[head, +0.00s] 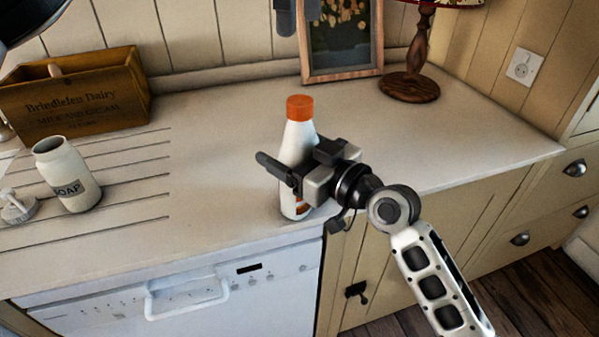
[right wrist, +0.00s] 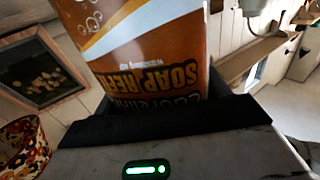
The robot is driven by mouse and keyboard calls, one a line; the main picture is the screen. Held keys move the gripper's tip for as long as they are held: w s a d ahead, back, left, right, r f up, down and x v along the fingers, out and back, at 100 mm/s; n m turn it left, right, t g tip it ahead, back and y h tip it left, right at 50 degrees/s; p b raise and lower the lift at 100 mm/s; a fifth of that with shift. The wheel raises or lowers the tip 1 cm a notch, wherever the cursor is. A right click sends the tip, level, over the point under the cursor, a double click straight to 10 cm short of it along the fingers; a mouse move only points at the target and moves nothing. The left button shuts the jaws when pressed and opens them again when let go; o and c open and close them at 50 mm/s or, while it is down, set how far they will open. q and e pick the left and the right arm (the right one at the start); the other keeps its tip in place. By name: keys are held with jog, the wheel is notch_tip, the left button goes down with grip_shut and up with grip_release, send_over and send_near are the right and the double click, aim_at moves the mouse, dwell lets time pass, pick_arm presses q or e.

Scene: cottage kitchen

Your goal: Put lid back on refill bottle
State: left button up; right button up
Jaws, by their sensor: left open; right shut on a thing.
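The refill bottle (head: 299,143) is white with an orange and brown label, and looks upright at the front edge of the counter. The orange lid (head: 300,107) sits on its top; I cannot tell whether it is screwed tight. My right gripper (head: 297,170) is shut around the bottle's middle and hides part of it. In the right wrist view the label (right wrist: 150,55) fills the space between the fingers. My left gripper (head: 297,18) is open above and behind the lid, apart from it, and mostly cut off by the top edge.
An open white soap jar (head: 67,173) stands at the left, with a white pump head (head: 18,207) beside it. A wooden crate (head: 75,95) stands behind. A picture frame (head: 341,75) and lamp (head: 410,85) are at the back. Counter (head: 450,140) to the right is clear.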

jog(key=o, duration=2)
jog(key=shift+s+d, duration=0.1)
pick_arm(q)
notch_tip(320, 180, down, 4)
jog(key=b, duration=0.3)
jog(key=shift+r+b, duration=0.15)
jog(key=shift+b, duration=0.15)
pick_arm(e)
jog(key=shift+v, duration=7.85)
